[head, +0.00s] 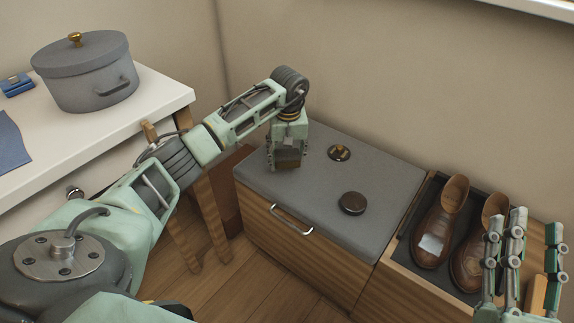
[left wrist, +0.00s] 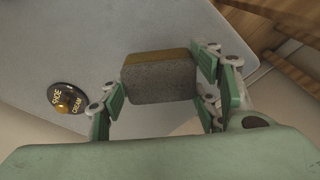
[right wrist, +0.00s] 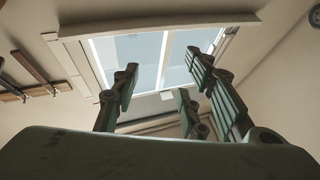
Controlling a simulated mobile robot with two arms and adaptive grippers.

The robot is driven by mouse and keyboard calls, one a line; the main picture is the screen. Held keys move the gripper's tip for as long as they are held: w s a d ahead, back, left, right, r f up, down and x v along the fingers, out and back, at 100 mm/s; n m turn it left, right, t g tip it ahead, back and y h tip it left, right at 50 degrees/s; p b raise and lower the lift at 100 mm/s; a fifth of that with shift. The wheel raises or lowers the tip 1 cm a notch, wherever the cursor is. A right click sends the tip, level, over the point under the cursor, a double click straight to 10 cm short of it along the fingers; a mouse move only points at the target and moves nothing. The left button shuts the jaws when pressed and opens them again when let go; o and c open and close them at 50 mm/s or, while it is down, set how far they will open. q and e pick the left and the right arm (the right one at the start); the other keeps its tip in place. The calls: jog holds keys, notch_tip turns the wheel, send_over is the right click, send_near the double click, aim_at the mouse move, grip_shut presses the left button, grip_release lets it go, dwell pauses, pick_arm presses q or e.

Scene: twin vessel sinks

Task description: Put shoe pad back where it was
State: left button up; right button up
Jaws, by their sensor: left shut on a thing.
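The shoe pad (left wrist: 158,77), a small block with a grey speckled face and a brownish top edge, sits between the fingers of my left gripper (left wrist: 160,92) in the left wrist view. The left gripper is shut on it. In the head view my left gripper (head: 287,158) points down at the back left of the grey cabinet top (head: 310,190); the pad is mostly hidden there by the fingers. I cannot tell whether the pad touches the top. My right gripper (head: 520,262) is raised at the right edge, open and empty in the right wrist view (right wrist: 165,90).
A shoe cream tin (head: 340,153) and a dark round tin (head: 351,203) stand on the cabinet top. Brown shoes (head: 438,225) lie in a dark-lined tray at right. A grey pot (head: 88,75) stands on the white table (head: 150,100) at left.

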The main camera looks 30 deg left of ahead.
aim_at(287, 163)
pick_arm(q)
notch_tip(287, 163, down, 4)
jog(key=shift+r+b, duration=0.25)
jog(key=shift+b, duration=0.35)
pick_arm(e)
jog(key=s+r+t+y, duration=0.1)
jog(key=s+r+t, duration=0.2)
jog(key=r, duration=0.2)
jog(key=shift+s+d, duration=0.15)
jog(key=shift+s, duration=0.2)
pick_arm(q)
jog(key=shift+f, duration=0.15)
jog(key=o, duration=1)
pick_arm(e)
jog(key=shift+s+r+t, duration=0.15)
jog(key=shift+t, duration=0.25)
